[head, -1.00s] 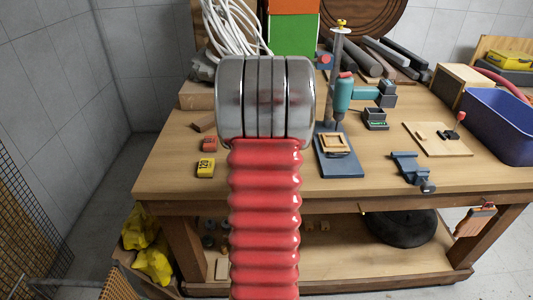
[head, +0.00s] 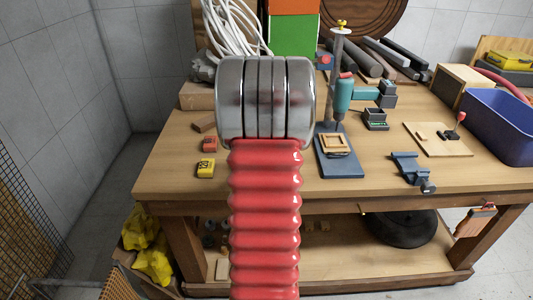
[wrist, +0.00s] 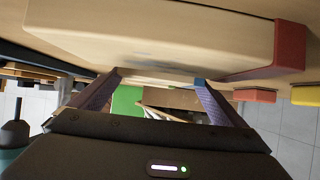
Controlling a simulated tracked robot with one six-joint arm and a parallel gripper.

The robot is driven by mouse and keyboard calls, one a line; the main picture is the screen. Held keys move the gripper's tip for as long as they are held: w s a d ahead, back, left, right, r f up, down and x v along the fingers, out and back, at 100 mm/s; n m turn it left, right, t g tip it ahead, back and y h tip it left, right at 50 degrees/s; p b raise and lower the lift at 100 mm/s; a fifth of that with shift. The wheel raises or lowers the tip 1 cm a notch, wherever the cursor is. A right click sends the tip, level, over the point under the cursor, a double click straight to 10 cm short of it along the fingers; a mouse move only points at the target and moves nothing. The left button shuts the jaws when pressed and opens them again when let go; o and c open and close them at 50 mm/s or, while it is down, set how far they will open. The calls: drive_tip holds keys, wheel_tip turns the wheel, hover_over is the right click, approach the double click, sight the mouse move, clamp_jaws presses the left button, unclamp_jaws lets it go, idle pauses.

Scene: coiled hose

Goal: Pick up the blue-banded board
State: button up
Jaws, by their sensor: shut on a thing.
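In the wrist view a pale wooden board shows a small blue band (wrist: 200,82) at its right end, beside the right fingertip. Most of this board is hidden behind a larger pale board (wrist: 150,35) with a red end (wrist: 291,45), which fills the top of the view. My gripper (wrist: 159,80) has one dark finger at each side of the blue-banded board and is shut on it. In the head view neither my gripper nor the blue-banded board can be seen, as the middle of the view is blocked.
On the wooden bench (head: 370,180) lie a red block (head: 210,145) and a yellow block (head: 206,168). A drill press (head: 340,150), a small vise (head: 410,170) and a blue bin (head: 500,125) stand to the right. White coiled hose (head: 232,30) lies at the back left.

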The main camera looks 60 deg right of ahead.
wheel_tip(320, 180, up, 10)
drive_tip(key=shift+r, duration=0.1)
idle(0.5)
drive_tip(key=shift+w, duration=0.1)
idle(0.4)
